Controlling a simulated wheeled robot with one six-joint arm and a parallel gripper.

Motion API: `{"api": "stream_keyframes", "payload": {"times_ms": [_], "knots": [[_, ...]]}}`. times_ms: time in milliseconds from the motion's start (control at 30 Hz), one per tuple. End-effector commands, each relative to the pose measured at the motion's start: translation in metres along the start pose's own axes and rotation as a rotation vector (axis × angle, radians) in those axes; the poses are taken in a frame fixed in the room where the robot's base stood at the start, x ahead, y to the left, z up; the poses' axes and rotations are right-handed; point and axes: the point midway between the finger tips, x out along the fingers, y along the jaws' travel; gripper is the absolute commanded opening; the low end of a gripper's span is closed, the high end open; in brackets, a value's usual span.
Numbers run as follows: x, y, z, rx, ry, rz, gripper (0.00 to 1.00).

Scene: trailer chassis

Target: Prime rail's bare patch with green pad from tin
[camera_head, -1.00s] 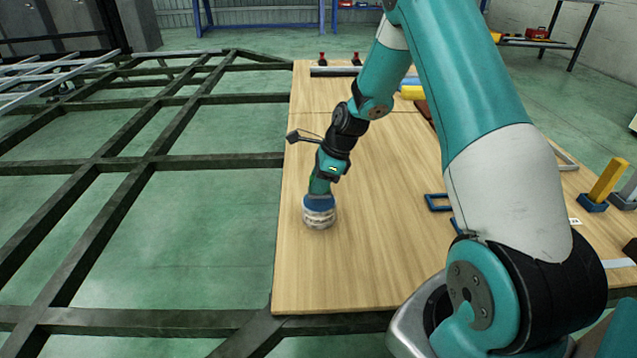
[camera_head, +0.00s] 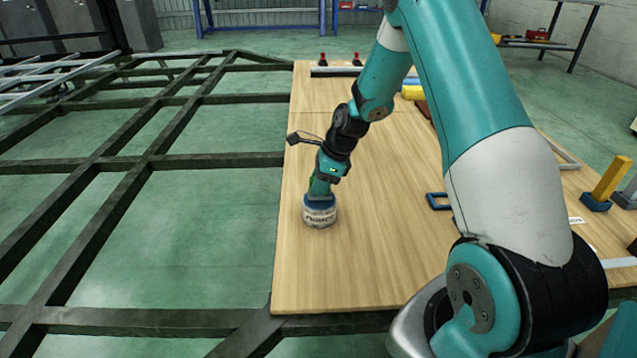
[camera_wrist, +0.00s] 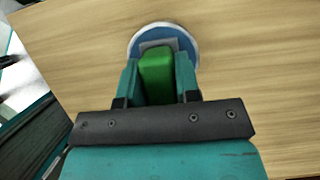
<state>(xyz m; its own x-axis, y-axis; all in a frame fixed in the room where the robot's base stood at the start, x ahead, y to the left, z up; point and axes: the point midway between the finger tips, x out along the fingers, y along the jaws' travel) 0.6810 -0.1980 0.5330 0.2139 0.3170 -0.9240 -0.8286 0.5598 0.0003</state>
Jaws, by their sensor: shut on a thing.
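My gripper (camera_head: 320,188) points down at a round tin (camera_head: 320,215) with a blue top and a pale labelled side, standing on the wooden board. In the wrist view my gripper (camera_wrist: 158,85) is shut on the green pad (camera_wrist: 156,78). The pad's lower end is over or in the blue-rimmed tin top (camera_wrist: 188,45); how deep it sits I cannot tell. The dark rails (camera_head: 120,185) of the trailer chassis lie left of the board. I cannot make out a bare patch on them.
The wooden board (camera_head: 385,240) is clear around the tin. A blue frame-like holder (camera_head: 438,201) lies to the right, partly behind my arm. A yellow block in a blue base (camera_head: 604,186) stands at the far right. Two small red-topped bottles (camera_head: 322,59) stand at the back. Open gaps lie between the rails.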

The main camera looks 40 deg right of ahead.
Motion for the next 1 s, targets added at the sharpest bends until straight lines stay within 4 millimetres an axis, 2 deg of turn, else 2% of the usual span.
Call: {"api": "stream_keyframes", "payload": {"times_ms": [1000], "knots": [[0.0076, -0.0003, -0.0031, 0.0, 0.0, -0.001, 0.12]]}}
